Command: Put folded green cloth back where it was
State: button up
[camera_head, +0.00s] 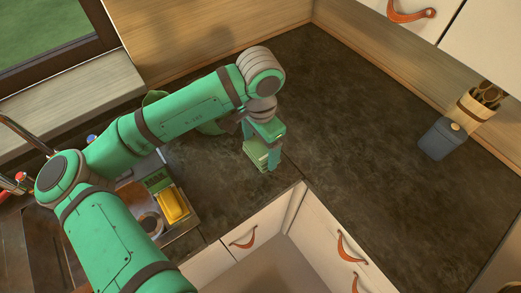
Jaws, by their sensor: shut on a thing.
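The folded green cloth (255,153) shows as a small layered green block at the end of my arm, over the dark countertop. My gripper (268,155) points down and is shut on it. The gripper's housing and a finger cover part of the cloth. I cannot tell from this view whether the cloth touches the countertop.
A yellow block (173,205) and a green piece lie at the left by the sink. A green rounded thing (211,128) is partly hidden behind my arm. The dark countertop (350,125) is clear between.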

aim_at(261, 152)
jog(key=shift+w+f, duration=0.75)
jog(key=shift+f, duration=0.15)
jog(key=shift+w+f, duration=0.15)
jog(key=shift+f, duration=0.8)
jog(key=shift+w+f, duration=0.15)
jog(key=shift+f, duration=0.75)
jog(key=shift+f, duration=0.1)
jog(key=shift+f, duration=0.1)
jog(key=o, duration=1)
notch_tip(261, 152, up, 12)
jog(key=shift+r, duration=0.2)
